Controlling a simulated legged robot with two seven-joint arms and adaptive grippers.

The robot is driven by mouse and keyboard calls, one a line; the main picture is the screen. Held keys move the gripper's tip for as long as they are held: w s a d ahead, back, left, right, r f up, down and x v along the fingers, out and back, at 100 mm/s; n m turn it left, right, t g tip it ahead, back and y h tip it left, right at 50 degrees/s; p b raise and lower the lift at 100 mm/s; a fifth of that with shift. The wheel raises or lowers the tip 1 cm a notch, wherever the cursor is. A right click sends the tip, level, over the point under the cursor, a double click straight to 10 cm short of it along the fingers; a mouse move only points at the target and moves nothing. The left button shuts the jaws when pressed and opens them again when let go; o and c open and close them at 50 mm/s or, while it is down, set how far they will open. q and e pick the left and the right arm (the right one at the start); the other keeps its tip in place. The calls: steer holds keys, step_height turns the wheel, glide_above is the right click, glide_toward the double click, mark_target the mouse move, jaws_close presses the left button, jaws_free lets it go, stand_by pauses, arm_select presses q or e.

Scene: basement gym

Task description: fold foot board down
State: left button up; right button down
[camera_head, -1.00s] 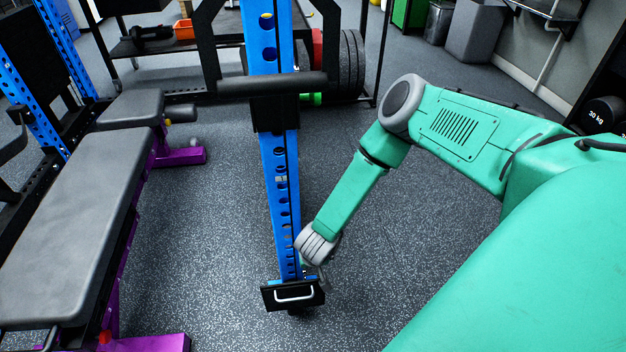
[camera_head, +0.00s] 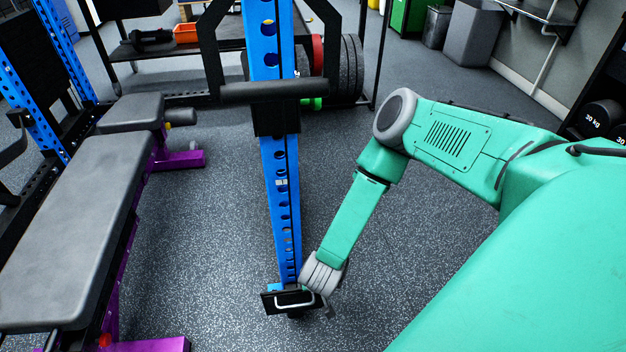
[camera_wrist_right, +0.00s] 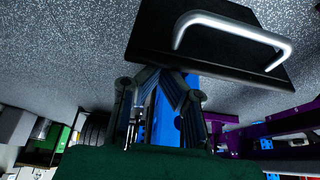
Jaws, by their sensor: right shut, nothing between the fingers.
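The foot board (camera_head: 269,302) is a small black plate with a silver handle (camera_head: 294,306), at the foot of the blue perforated upright (camera_head: 281,228). In the right wrist view the foot board (camera_wrist_right: 215,58) fills the upper middle, with its handle (camera_wrist_right: 230,26) facing the camera. My right gripper (camera_head: 328,308) is at the right edge of the board in the head view. In the wrist view its fingers (camera_wrist_right: 163,72) are together and empty, their tips at the board's near edge. I cannot tell if they touch it. My left gripper is not in view.
A grey-padded bench (camera_head: 75,215) with a purple frame stands at the left. A black padded bar (camera_head: 272,90) crosses the upright higher up. Weight plates (camera_head: 350,70) stand behind. The speckled floor (camera_head: 215,240) is open on both sides of the upright.

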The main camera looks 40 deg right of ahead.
steer(key=s+a+f+t+h+p, duration=0.1)
steer(key=s+a+f+t+h, duration=0.1)
steer(key=s+a, duration=0.4)
steer(key=shift+s+f+t, duration=0.9)
steer(key=shift+s+f, duration=0.25)
steer(key=shift+s, duration=0.85)
steer(key=w+d+r+p, duration=0.2)
steer(key=w+r+p, duration=0.1)
steer(key=a+f+p+v, duration=0.1)
steer(key=p+v, duration=0.1)
steer(key=v, duration=0.7)
steer(key=shift+s+h+p, duration=0.35)
steer(key=shift+s+h, duration=0.05)
steer(key=shift+s, duration=0.1)
steer(key=shift+a, duration=0.15)
